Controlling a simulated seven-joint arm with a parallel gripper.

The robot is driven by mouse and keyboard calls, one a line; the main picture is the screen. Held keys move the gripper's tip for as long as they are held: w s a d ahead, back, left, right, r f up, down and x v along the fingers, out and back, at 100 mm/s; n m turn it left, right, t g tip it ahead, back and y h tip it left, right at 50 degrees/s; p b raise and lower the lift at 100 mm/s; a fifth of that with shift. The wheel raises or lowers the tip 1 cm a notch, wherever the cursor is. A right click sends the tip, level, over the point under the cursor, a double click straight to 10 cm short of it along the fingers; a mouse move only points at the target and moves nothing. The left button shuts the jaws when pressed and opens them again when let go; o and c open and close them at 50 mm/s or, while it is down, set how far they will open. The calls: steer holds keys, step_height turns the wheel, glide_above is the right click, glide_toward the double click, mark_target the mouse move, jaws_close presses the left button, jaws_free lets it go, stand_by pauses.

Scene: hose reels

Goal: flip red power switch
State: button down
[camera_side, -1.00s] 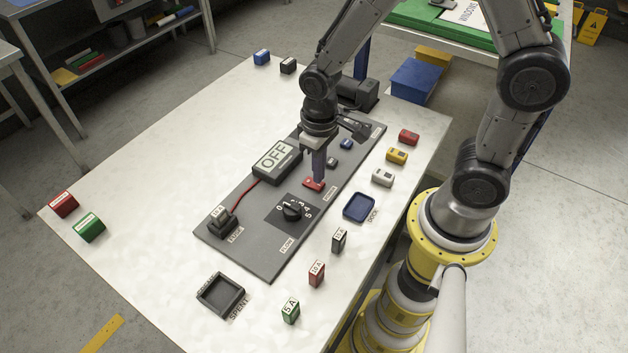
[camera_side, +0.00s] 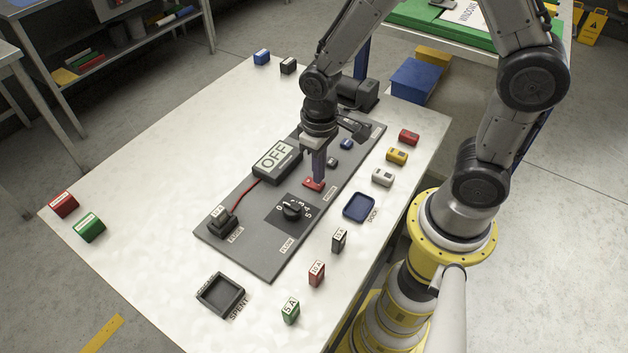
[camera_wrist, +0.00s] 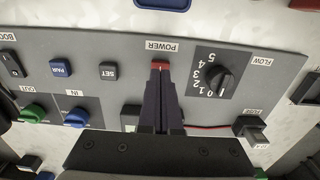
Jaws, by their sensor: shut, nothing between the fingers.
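The red power switch (camera_side: 313,184) sits on the grey panel (camera_side: 262,250), beside the black flow dial. In the wrist view the red switch (camera_wrist: 160,66) shows just beyond my fingertips, under the POWER label. My gripper (camera_side: 319,178) is shut and empty, pointing down with its tips at the switch; it also shows in the wrist view (camera_wrist: 160,76). The tips touch or nearly touch the switch; I cannot tell which. They hide part of it. The display box (camera_side: 277,160) behind it reads OFF.
The flow dial (camera_side: 292,211) stands close to the switch. A fuse block (camera_side: 221,220) is at the panel's near left end. A blue tray (camera_side: 359,207) and several coloured blocks lie along the right. A dark SPENT tray (camera_side: 220,312) lies in front. The table's left side is mostly clear.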

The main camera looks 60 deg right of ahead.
steer(key=shift+f, duration=0.85)
stand_by(0.4)
steer(key=shift+r, duration=3.5)
steer(key=shift+r, duration=0.1)
steer(key=s+d+r+t, duration=0.1)
steer(key=s+r+t, duration=0.1)
steer(key=r, duration=0.4)
steer(key=s+d+r+t, duration=0.1)
steer(key=d+r+t, duration=0.15)
steer(key=r, duration=0.45)
steer(key=s+r+t, duration=0.1)
steer(key=s, duration=0.7)
steer(key=shift+s+r, duration=0.4)
